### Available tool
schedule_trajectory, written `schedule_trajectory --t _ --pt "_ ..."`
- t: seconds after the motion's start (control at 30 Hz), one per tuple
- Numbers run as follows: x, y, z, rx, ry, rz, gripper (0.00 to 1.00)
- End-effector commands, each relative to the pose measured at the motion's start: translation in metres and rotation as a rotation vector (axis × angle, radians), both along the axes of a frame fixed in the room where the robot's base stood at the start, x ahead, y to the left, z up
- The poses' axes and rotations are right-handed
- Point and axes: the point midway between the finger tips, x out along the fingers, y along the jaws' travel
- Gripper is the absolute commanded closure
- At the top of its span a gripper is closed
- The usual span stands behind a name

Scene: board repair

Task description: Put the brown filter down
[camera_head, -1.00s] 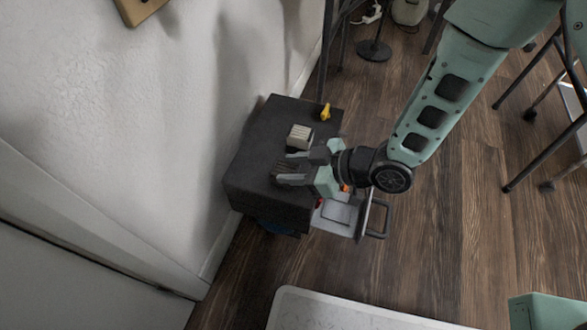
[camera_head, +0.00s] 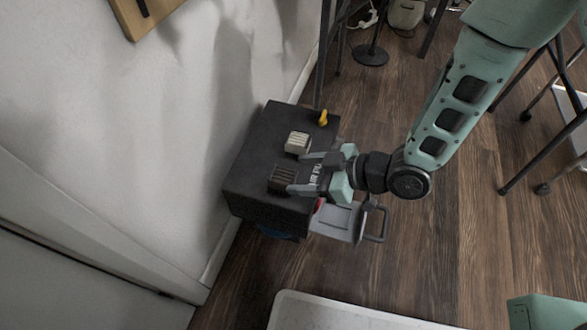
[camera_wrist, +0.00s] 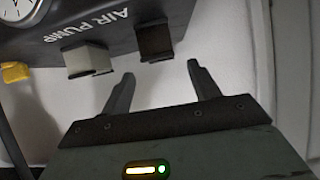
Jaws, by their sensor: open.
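The brown filter (camera_head: 282,179) sits on top of the black air pump box (camera_head: 250,200), near its middle. It also shows in the wrist view (camera_wrist: 155,40), just beyond my fingertips. My gripper (camera_head: 300,173) is open and empty to the right of the filter. In the wrist view my two fingers (camera_wrist: 160,72) stand wide apart, with the filter ahead of the gap between them. In the head view the lower fingertip is close to the filter; I cannot tell if it touches.
A beige filter (camera_head: 298,143) and a yellow knob (camera_head: 323,117) are on the box behind the brown filter. A grey panel with a handle (camera_head: 338,222) is at the box's right side. A white wall (camera_head: 150,140) borders the left. Wooden floor (camera_head: 440,240) is open to the right.

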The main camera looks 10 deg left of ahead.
Motion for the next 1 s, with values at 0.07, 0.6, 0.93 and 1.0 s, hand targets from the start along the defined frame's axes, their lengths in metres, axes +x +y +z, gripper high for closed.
schedule_trajectory --t 0.07,0.6,0.93,1.0 --pt "0.000 -0.017 0.013 -0.001 0.000 -0.004 0.39" --pt "-0.006 -0.075 0.042 0.001 -0.001 -0.001 0.39" --pt "0.014 -0.082 0.057 -0.156 -0.020 -0.062 0.39" --pt "0.023 -0.090 0.070 -0.263 -0.019 -0.118 0.39"
